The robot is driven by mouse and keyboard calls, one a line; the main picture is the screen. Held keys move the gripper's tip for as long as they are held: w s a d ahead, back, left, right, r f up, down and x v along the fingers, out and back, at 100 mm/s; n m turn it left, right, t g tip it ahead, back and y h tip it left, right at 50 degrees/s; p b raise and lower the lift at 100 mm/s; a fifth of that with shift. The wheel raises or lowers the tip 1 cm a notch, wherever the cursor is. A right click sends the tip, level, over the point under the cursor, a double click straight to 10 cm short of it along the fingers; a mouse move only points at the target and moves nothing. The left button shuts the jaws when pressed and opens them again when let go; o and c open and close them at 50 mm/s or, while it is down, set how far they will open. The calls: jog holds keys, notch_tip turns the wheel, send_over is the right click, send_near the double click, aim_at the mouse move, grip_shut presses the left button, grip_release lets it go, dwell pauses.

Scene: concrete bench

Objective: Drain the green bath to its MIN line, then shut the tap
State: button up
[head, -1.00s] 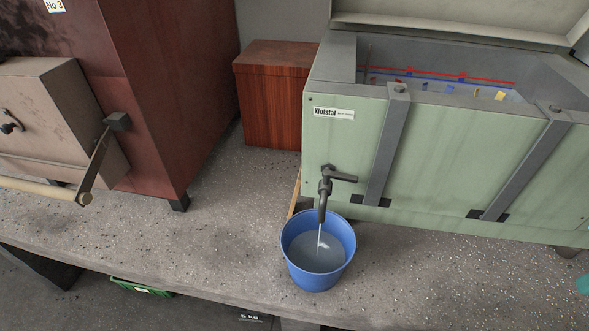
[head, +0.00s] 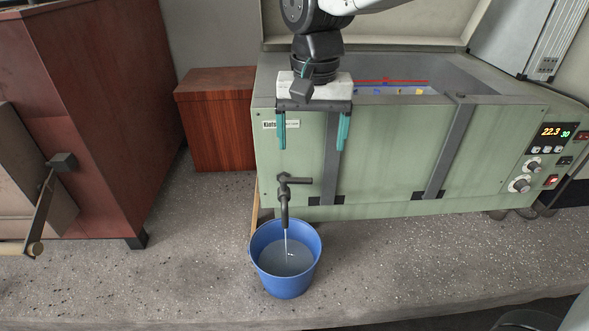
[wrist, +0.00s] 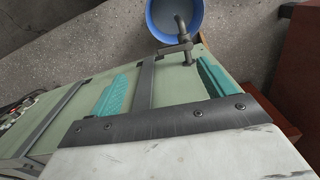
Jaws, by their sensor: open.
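The green bath (head: 400,150) stands on the bench with its lid up. Inside it, a red line and a blue line show on the back wall; the water level against them is partly hidden by my arm. The tap (head: 284,190) on its front has its handle pointing sideways to the right, and a thin stream runs from its spout. A blue bucket (head: 286,280) stands under the spout and holds grey water. My gripper (head: 312,135) is open and empty, in front of the bath above the tap. The wrist view shows the tap (wrist: 183,45) beyond the fingers, with the bucket (wrist: 150,20).
A dark red furnace (head: 80,110) with a lever stands at the left. A wooden box (head: 215,125) sits behind, left of the bath. A control panel (head: 548,155) with a lit display is at the bath's right. The bench left of the bucket is clear.

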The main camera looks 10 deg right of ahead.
aim_at(296, 179)
jog(key=shift+w+a+f, duration=0.25)
jog(key=shift+a, duration=0.4)
jog(key=shift+w+a+f, duration=0.25)
jog(key=shift+a, duration=0.35)
notch_tip(296, 179, down, 8)
jog(key=shift+r, duration=0.25)
